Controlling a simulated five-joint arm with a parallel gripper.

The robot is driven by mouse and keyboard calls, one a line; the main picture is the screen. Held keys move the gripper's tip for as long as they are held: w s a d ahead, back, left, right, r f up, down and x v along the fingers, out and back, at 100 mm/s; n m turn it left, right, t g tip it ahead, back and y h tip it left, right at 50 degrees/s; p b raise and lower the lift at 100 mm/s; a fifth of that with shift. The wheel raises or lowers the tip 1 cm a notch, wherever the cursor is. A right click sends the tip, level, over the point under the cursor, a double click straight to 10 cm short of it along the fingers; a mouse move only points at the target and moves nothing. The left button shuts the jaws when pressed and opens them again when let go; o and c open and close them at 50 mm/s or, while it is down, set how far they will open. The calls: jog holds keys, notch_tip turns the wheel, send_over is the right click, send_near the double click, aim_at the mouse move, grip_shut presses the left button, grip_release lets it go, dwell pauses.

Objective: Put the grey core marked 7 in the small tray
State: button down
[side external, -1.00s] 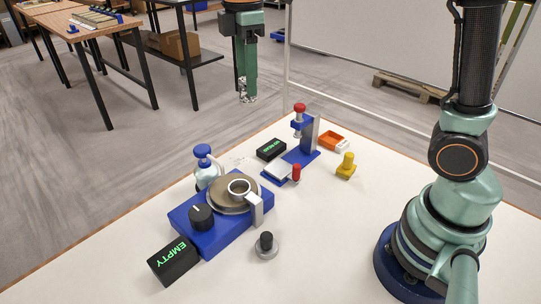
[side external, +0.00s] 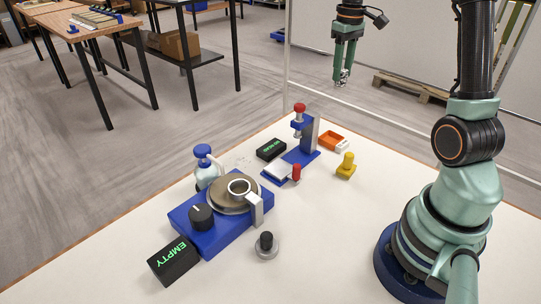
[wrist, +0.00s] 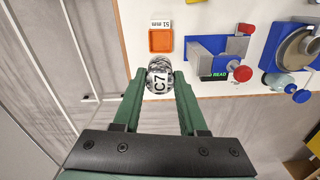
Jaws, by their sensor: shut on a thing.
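My gripper (side external: 343,70) is high above the table's far edge in the side view, shut on a grey speckled core (wrist: 158,76). In the wrist view the core sits between the green fingertips (wrist: 158,86) with its C7 mark facing the camera. In the side view the core is very small at the fingertips. The small orange tray (side external: 331,141) lies on the table near the far corner, below the gripper. In the wrist view the tray (wrist: 160,41) is just beyond the core and looks empty.
A white block (wrist: 159,24) marked 51 mm adjoins the tray. A blue press stand (side external: 309,135) with a red knob, a display box (side external: 271,149) and a yellow weight-like piece (side external: 346,166) stand nearby. A blue grinder-like machine (side external: 222,221) is nearer the front.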

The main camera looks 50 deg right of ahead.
notch_tip(320, 180, down, 18)
dwell(0.5)
jog(key=shift+c, duration=2.3)
grip_release()
jog(key=shift+f, duration=0.15)
